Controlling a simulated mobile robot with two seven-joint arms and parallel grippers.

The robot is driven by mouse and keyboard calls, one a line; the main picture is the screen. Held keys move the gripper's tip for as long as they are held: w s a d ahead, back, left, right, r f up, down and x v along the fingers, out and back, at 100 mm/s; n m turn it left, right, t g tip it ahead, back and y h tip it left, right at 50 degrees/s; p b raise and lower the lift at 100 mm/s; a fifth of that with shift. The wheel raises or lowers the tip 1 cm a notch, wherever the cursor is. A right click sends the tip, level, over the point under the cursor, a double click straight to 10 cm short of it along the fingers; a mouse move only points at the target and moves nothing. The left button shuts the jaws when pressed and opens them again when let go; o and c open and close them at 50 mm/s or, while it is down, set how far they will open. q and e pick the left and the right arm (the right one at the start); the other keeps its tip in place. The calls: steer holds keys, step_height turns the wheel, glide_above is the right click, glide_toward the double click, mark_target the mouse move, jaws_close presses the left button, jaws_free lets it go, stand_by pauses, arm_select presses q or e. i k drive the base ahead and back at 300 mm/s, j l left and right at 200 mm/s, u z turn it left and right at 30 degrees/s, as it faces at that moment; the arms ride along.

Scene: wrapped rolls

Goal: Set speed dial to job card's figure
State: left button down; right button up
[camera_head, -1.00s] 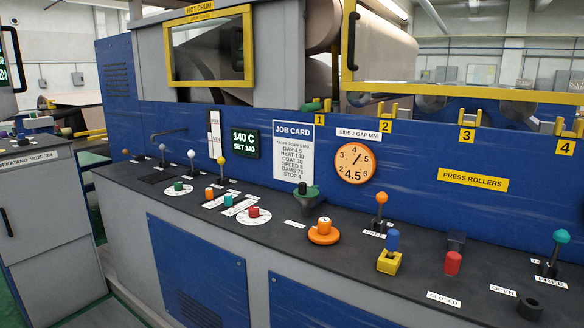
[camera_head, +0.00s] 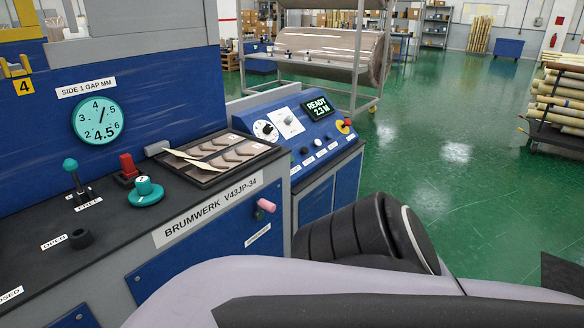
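A dial with a black knob on a white round scale (camera_head: 265,131) sits on the sloped blue control panel (camera_head: 325,138). It may be the speed dial, but its label and figures are too small to read. Beside it is a white plate with a smaller control (camera_head: 289,122). The panel's screen (camera_head: 318,106) reads READY and 2.3 M. The job card is out of view now; earlier it stood on the blue back wall, its small speed line hard to read. Neither gripper is in view. A large pale and black link of my arm crosses the bottom right.
A teal gap gauge (camera_head: 98,122) reads 4.5. A teal knob (camera_head: 145,191), red switch (camera_head: 129,168) and teal lever (camera_head: 73,171) stand on the black counter. A sample tray (camera_head: 215,158) lies near the panel. Green floor (camera_head: 455,150) is open to the right; racked rolls (camera_head: 565,95) stand there.

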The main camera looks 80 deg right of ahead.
mark_target(268, 129)
steer(key=z, duration=2.6)
steer(key=i+l+u, duration=0.1)
steer(key=i+l, duration=0.25)
steer(key=i+l+u, duration=0.1)
steer(key=i+l, duration=0.65)
steer(key=i+l+u, duration=0.15)
steer(key=i+l, duration=0.2)
steer(key=i+l+u, duration=0.1)
steer(key=i+l, duration=0.25)
steer(key=l, duration=0.15)
steer(key=i+l+u, duration=0.1)
steer(key=i+l, duration=0.2)
steer(key=l, duration=0.15)
steer(key=i+l+u, duration=0.1)
steer(key=i+l, duration=0.2)
steer(key=l, duration=0.2)
